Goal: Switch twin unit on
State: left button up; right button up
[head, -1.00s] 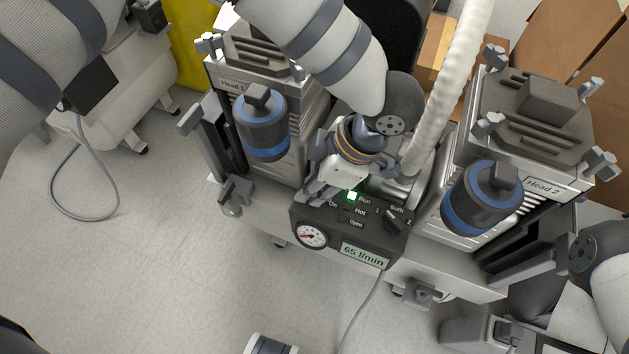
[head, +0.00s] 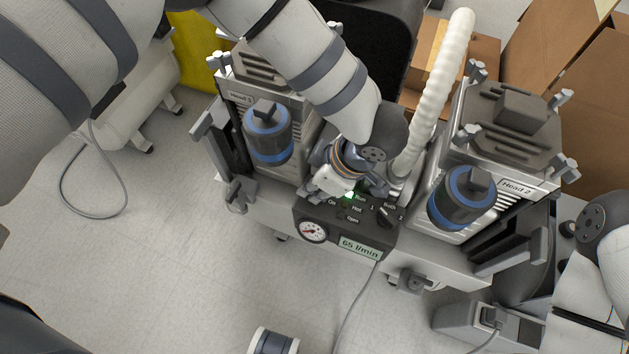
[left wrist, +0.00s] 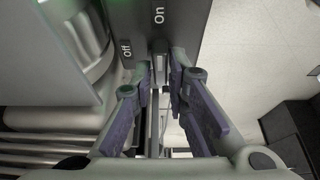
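The twin unit has two compressor heads, Head 1 (head: 262,90) and Head 2 (head: 500,140), on a grey base. Between them is a dark control panel (head: 325,209) with a lit green Run lamp (head: 349,195), a gauge (head: 313,230), a selector knob (head: 385,217) and a display (head: 359,248) reading 65 l/min. My left gripper (head: 330,188) is at the panel's back left edge, by the On label. My right gripper is out of view.
A white ribbed hose (head: 432,100) rises behind the panel. Blue-banded canisters (head: 268,135) stand in front of the heads. Cardboard boxes (head: 560,100) are at the back right. A cable (head: 358,305) runs from the panel across the floor. The floor at front left is clear.

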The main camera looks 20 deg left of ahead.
pick_arm(q)
jog(key=shift+o, duration=0.8)
jog(key=v, duration=1.2)
